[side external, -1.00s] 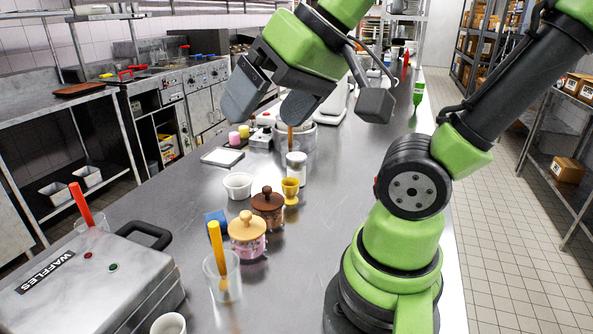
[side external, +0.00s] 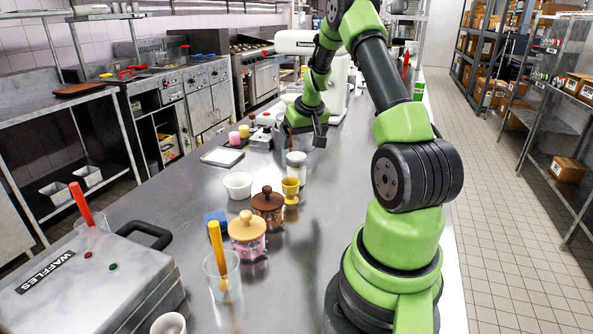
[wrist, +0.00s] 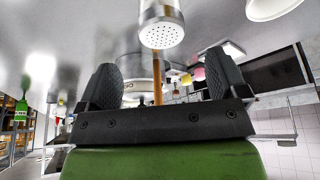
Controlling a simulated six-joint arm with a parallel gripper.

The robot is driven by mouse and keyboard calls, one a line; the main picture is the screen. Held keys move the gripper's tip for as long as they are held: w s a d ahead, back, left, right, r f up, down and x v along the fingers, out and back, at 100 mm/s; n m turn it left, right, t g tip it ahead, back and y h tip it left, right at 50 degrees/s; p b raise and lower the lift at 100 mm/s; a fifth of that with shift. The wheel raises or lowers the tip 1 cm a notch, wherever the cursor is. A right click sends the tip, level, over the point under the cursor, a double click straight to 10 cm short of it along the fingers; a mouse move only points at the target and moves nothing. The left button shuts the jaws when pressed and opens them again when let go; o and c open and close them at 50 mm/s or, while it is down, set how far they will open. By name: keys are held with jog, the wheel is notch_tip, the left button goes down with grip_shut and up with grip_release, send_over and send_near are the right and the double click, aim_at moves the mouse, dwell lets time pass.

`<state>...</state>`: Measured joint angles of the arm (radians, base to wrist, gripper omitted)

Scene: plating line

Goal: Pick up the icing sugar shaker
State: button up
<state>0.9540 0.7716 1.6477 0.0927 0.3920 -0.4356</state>
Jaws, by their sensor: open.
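The icing sugar shaker (side external: 296,169), a pale cylinder with a metal top, stands upright on the steel counter. In the wrist view the shaker (wrist: 160,27) shows its perforated round lid at the top middle, outside the gap between the fingers. My gripper (side external: 304,140) is open and empty, low over the counter and just behind the shaker in the side view. In the wrist view the fingers of my gripper (wrist: 163,76) stand wide apart. A wooden handle (wrist: 157,88) shows beyond the gap.
A white bowl (side external: 238,186), a yellow cup (side external: 290,190) and a brown lidded jar (side external: 268,207) stand close in front of the shaker. A pink jar (side external: 247,238) and a waffle maker (side external: 90,275) are nearer. Bare counter (side external: 335,185) lies right of the shaker.

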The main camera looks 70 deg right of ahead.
aim_at(297, 156)
jog(key=x, duration=0.9)
jog(key=shift+w+f, duration=0.15)
jog(key=shift+w, duration=0.05)
